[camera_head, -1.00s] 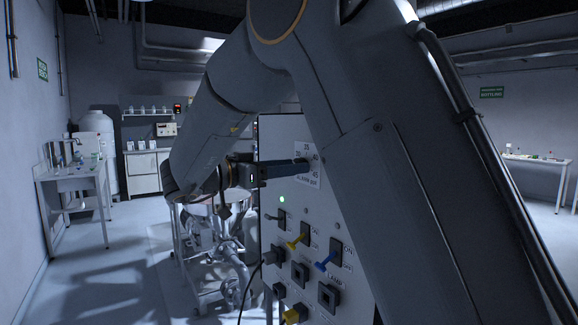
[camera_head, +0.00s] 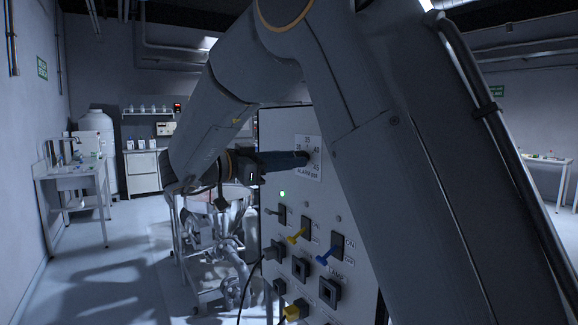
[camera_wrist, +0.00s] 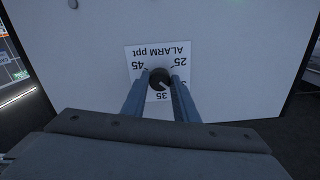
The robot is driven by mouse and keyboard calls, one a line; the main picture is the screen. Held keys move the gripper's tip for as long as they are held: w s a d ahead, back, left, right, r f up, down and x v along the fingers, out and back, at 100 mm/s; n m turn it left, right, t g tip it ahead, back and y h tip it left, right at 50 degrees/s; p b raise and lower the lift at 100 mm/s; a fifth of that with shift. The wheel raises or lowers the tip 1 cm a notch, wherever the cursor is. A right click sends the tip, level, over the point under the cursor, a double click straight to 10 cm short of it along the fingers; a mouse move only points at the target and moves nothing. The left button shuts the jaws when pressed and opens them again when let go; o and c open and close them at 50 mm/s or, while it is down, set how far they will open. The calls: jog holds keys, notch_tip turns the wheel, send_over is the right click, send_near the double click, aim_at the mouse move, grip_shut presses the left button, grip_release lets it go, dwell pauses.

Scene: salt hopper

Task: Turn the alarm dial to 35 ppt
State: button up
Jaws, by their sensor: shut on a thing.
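The alarm dial (camera_wrist: 159,76) is a small black knob on a white plate (camera_wrist: 135,57) marked ALARM ppt, with 45, 35 and 25 legible. In the wrist view the plate reads upside down, with 35 below the dial. My gripper (camera_wrist: 160,79) is shut on the dial, one blue-grey finger on each side. A pale mark shows on the knob face, but I cannot tell for sure which number it points at. In the head view my gripper (camera_head: 304,158) reaches the plate (camera_head: 313,172) from the left; its fingers hide the dial.
The upright grey panel (camera_head: 345,205) carries a green light (camera_head: 282,194), a yellow switch (camera_head: 298,236), a blue switch (camera_head: 328,253) and sockets below the dial. My arm covers the panel's right part. A sink table (camera_head: 75,172) stands far left with open floor before it.

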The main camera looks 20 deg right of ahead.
jog(key=m+b, duration=0.9)
jog(key=shift+w, duration=0.1)
dwell(0.4)
jog(key=o, duration=1.1)
jog(key=shift+c, duration=0.2)
jog(key=shift+a, duration=0.15)
jog(key=b+v, duration=0.2)
jog(key=v, duration=0.5)
jog(key=shift+a, duration=0.3)
